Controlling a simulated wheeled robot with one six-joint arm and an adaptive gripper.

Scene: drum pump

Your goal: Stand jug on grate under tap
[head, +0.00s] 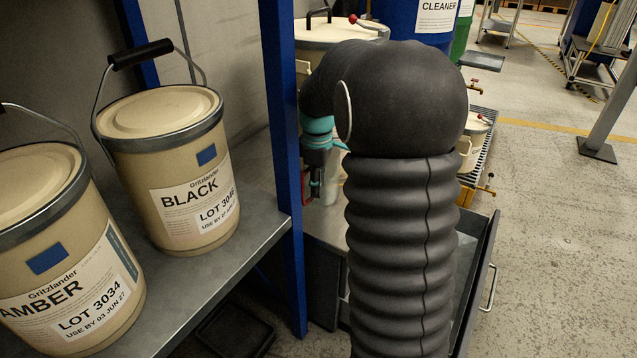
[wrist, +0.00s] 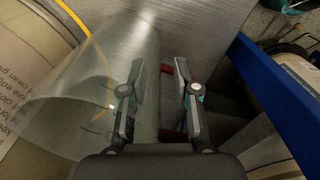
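A clear, see-through jug (wrist: 75,80) fills the left half of the wrist view, beside my gripper (wrist: 160,76). Two short dark red pieces (wrist: 168,69), perhaps its handle, show between my fingers. My fingers stand apart with a visible gap, and I see no clear grip on the jug. In the head view my gripper (head: 313,188) is small, with a pale part of the jug (head: 331,188) beside it. The dark grate (head: 487,133) shows at the right behind my arm. A brass tap (head: 487,189) sticks out there. My arm hides much of this area.
A blue post (head: 283,160) stands close left of my gripper and crosses the wrist view's right side (wrist: 265,95). Cream pails labelled BLACK (head: 185,165) and AMBER (head: 60,255) stand on the left shelf. An open drawer (head: 480,270) is below.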

